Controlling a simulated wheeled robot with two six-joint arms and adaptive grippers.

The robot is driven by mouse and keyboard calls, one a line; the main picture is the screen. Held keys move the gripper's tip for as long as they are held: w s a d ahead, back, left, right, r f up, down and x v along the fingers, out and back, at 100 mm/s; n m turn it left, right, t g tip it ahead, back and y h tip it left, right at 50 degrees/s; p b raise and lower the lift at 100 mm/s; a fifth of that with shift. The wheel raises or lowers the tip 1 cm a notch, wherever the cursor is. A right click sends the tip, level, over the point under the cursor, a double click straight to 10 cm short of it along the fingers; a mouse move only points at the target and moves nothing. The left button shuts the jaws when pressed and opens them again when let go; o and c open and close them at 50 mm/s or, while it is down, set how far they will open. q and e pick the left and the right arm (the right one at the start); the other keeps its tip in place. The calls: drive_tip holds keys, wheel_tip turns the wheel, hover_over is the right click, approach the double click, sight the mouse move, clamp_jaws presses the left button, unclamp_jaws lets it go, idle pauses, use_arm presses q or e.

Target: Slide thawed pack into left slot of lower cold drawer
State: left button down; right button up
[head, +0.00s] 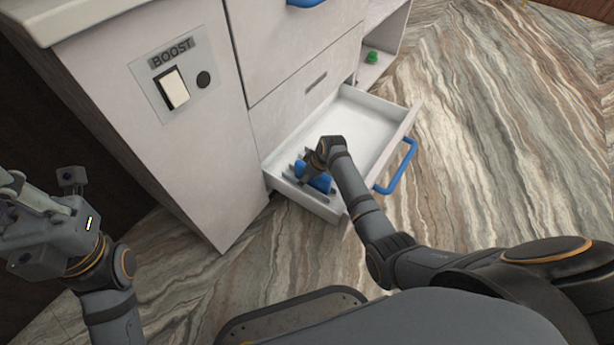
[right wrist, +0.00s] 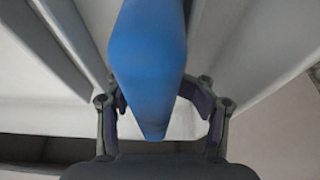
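The lower cold drawer (head: 378,112) is pulled out and is white inside. A blue pack (head: 314,179) is low in its near end, among grey divider-like edges (head: 285,172); which slot it is in is hard to tell. My right gripper (head: 312,166) reaches down into the drawer at the pack. In the right wrist view the pack (right wrist: 150,60) runs lengthwise between the fingers of my right gripper (right wrist: 157,92). The fingertips are close to its sides, but firm contact is unclear. My left gripper (head: 18,200) is far left, away from the drawer, its fingers partly cut off.
The drawer has a blue handle (head: 398,168) on its front. A cabinet panel with a BOOST switch (head: 173,88) stands left of it. Another blue handle (head: 306,2) is above. A green item (head: 372,57) sits on an open shelf. The floor to the right is clear.

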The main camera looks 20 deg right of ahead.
drive_tip(key=shift+w+a+r, duration=0.1)
drive_tip(key=shift+r, duration=0.15)
drive_tip(key=v, duration=1.1)
drive_tip(key=shift+s+r, duration=0.25)
drive_tip(key=shift+r, duration=0.1)
